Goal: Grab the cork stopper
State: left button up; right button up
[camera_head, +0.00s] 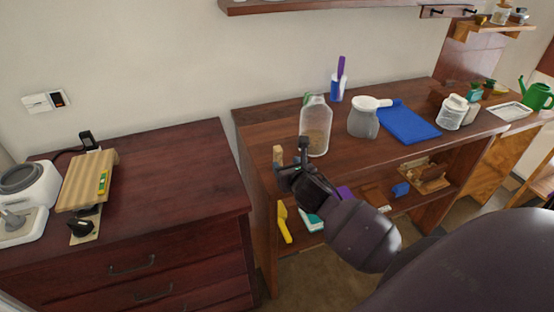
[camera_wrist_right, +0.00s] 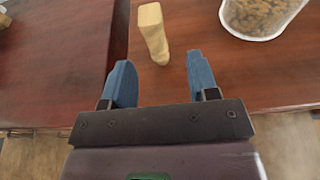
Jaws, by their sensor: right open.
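The cork stopper (camera_head: 277,154) is a small tan piece standing near the left front of the right-hand wooden desk. My left gripper is not in view.
A glass jar (camera_head: 316,125) with brown contents stands close right of the stopper. A dark red cabinet (camera_head: 180,180) stands left, across a gap. A lower shelf holds several small items.

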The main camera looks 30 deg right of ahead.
aim_at(280, 159)
jog(key=shift+a+x, duration=0.2)
jog(key=shift+x, duration=2.65)
jog(key=shift+w+r, duration=0.1)
jog(key=c, duration=1)
